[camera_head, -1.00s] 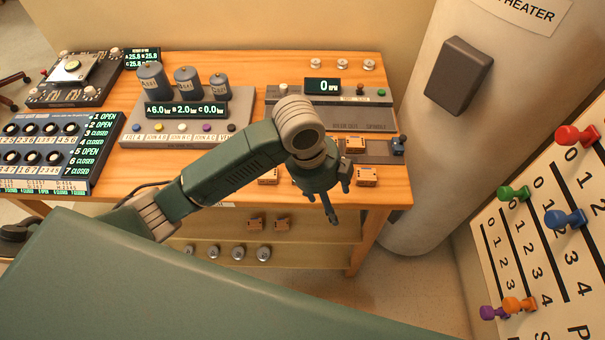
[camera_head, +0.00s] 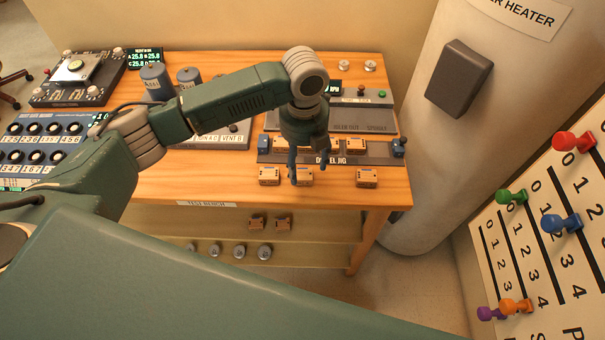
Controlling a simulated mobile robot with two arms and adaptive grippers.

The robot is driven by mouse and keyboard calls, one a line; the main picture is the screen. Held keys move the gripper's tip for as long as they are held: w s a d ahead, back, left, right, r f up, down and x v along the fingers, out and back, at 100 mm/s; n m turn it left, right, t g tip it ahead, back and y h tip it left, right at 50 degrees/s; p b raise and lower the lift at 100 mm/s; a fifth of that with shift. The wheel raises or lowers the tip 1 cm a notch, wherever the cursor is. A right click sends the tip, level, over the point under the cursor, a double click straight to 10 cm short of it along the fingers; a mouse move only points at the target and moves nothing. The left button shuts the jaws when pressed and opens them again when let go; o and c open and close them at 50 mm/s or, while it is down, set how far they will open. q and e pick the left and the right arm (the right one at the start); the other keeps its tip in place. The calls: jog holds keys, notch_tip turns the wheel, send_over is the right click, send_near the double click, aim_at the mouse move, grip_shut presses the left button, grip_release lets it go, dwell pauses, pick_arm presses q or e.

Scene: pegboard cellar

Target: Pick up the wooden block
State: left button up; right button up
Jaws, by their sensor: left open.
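Several small orange-tan blocks that look wooden lie at the front of the bench: a left one (camera_head: 269,176), a middle one (camera_head: 305,177) and a right one (camera_head: 367,178). More blocks sit in a dark rail (camera_head: 272,155) behind them, partly hidden by my gripper. I cannot tell which one the task means. My left gripper (camera_head: 299,168) is open, pointing down over the middle block. One finger overlaps that block in the picture; I cannot tell whether it touches. My right gripper is not in view.
The wooden bench (camera_head: 225,185) carries grey canisters (camera_head: 157,82), a dial panel (camera_head: 15,140) and a grey console (camera_head: 365,118). A heater cylinder (camera_head: 440,150) stands right.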

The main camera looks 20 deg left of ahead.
aim_at(302, 174)
pick_arm(q)
notch_tip(302, 174, down, 4)
jog(key=shift+a+f+p, duration=0.15)
jog(key=shift+f+p, duration=0.1)
jog(key=shift+p, duration=0.65)
jog(key=shift+f, duration=0.25)
jog(key=c, duration=1.1)
